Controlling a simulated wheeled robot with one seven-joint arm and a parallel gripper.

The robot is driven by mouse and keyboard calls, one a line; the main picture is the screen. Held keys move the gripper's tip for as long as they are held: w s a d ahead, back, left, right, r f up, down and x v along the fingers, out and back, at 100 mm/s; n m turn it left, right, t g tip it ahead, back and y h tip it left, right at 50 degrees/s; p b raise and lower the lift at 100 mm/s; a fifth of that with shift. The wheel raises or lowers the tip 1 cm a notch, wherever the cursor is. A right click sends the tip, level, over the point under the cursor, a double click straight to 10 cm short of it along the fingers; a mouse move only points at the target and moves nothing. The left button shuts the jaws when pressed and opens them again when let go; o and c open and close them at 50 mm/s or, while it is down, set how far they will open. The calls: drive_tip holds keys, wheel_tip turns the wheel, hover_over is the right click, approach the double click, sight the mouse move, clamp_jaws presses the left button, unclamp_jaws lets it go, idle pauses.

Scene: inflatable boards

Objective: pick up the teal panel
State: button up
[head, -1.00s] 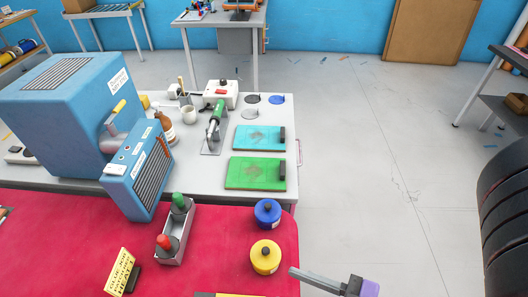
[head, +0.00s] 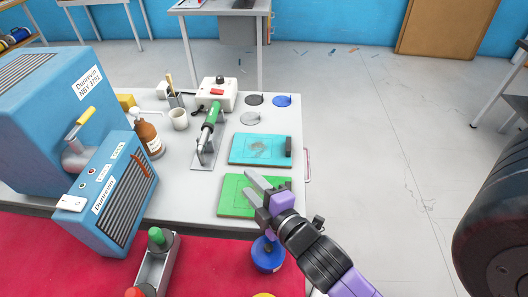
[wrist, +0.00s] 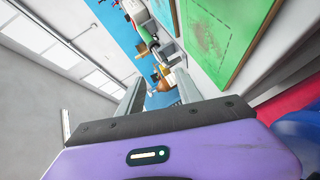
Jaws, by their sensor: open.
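My gripper (head: 258,184) is over the green panel in the head view, short of the teal one, and covers the green panel's right part. Its two fingers are apart with nothing between them. The wrist view shows the open fingers (wrist: 158,92), the green panel (wrist: 222,38) and a sliver of the teal panel (wrist: 165,12).
A green-handled iron (head: 210,125) on a stand is left of the panels. A blue canister (head: 267,254) stands on the red mat below my gripper. A blue machine (head: 107,190), brown bottle (head: 149,140) and white cup (head: 179,119) are further left.

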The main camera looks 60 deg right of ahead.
sight(289, 143)
drive_tip(key=d+n+g+h, duration=0.1)
drive_tip(key=d+n, duration=0.1)
drive_tip(key=d, duration=0.1)
drive_tip(key=d+f+n+g+h+b, duration=0.1)
drive_tip(key=d+n+g, duration=0.1)
drive_tip(key=d+n, duration=0.1)
drive_tip(key=w+d+f+n+g+h, duration=0.1)
drive_tip(key=d+n, duration=0.1)
drive_tip(key=d, duration=0.3)
drive_tip(key=shift+f, duration=0.25)
drive_tip(key=s+d+n+g, duration=0.1)
drive_tip(key=d, duration=0.1)
drive_tip(key=s+d+n+g+h, duration=0.1)
drive_tip(key=n, duration=0.1)
drive_tip(key=d+n+g+b, duration=0.1)
drive_tip(key=d+n, duration=0.1)
drive_tip(key=shift+s+d+f+g+h, duration=0.3)
drive_tip(key=shift+s+f+g+h, duration=0.1)
drive_tip(key=shift+s+d+f+n+g, duration=0.1)
drive_tip(key=shift+s+d+n+g, duration=0.1)
drive_tip(key=shift+d+n+g, duration=0.3)
drive_tip(key=x, duration=0.7)
drive_tip(key=shift+d+f, duration=0.1)
drive_tip(key=shift+f, duration=0.25)
drive_tip(key=shift+t, duration=0.3)
clamp_jaws()
